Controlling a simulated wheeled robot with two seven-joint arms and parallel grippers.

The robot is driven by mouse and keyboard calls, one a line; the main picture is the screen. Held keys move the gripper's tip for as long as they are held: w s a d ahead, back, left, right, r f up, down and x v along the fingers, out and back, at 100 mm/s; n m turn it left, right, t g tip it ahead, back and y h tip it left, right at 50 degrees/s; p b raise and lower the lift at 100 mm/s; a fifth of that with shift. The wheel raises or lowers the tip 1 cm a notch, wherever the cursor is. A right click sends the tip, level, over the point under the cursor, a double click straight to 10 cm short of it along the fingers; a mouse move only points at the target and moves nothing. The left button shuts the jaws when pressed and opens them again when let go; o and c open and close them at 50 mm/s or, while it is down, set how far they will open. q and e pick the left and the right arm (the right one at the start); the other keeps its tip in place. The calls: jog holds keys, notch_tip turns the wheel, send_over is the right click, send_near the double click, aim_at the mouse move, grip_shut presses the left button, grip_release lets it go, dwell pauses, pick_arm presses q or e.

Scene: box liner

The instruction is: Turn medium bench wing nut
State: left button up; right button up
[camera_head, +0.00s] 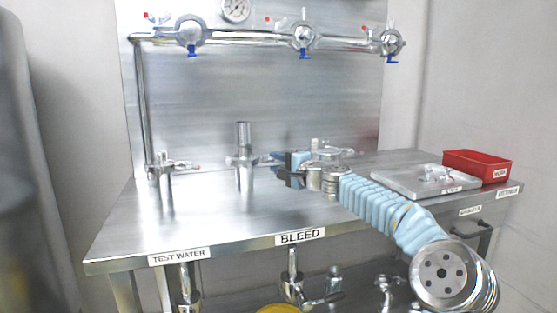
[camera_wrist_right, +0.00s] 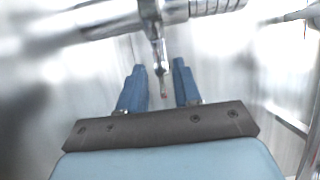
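My right gripper (camera_head: 280,168) reaches in from the right, low over the bench top (camera_head: 215,212). In the right wrist view, its two blue fingers (camera_wrist_right: 157,72) are open. A thin metal stem with a small reddish tip (camera_wrist_right: 163,94) runs down from a shiny pipe fitting (camera_wrist_right: 150,12) and shows between the fingers, with gaps on both sides. Whether this is the medium wing nut I cannot tell. An upright pipe fitting (camera_head: 243,162) stands mid-bench, left of the gripper. A shorter fitting (camera_head: 163,174) with a red-tipped part stands further left. My left gripper is not in view.
A red bin (camera_head: 478,166) and a pale tray (camera_head: 405,184) lie at the bench's right. A pipe with several clamps (camera_head: 250,40) crosses the back panel. More fittings hang below the front edge, near the BLEED label (camera_head: 300,237). The front left bench top is clear.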

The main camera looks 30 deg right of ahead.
jog(key=shift+c, duration=0.5)
grip_shut()
jog(key=shift+r+n, duration=0.1)
jog(key=shift+n, duration=0.2)
jog(key=shift+a+r+n+g+p, duration=0.1)
jog(key=shift+r+n+g+p, duration=0.1)
jog(key=shift+n+g+p, duration=0.65)
jog(key=n+h+p, duration=0.1)
jog(key=n, duration=0.2)
jog(key=shift+n+g, duration=0.25)
jog(key=shift+g, duration=0.1)
jog(key=n, duration=0.1)
jog(key=n+g+h, duration=0.1)
jog(key=shift+a+r+n+h, duration=0.1)
jog(key=shift+a+n+h, duration=0.05)
jog(key=shift+n+h, duration=0.15)
jog(key=n+h, duration=0.1)
jog(key=n, duration=0.1)
jog(key=shift+w+a+n+g+h, duration=0.1)
jog(key=shift+n+g+h, duration=0.2)
jog(key=shift+a+n+g+h, duration=0.15)
jog(key=shift+n+g+h, duration=0.25)
jog(key=shift+n+h, duration=1)
jog(key=shift+n+y, duration=0.3)
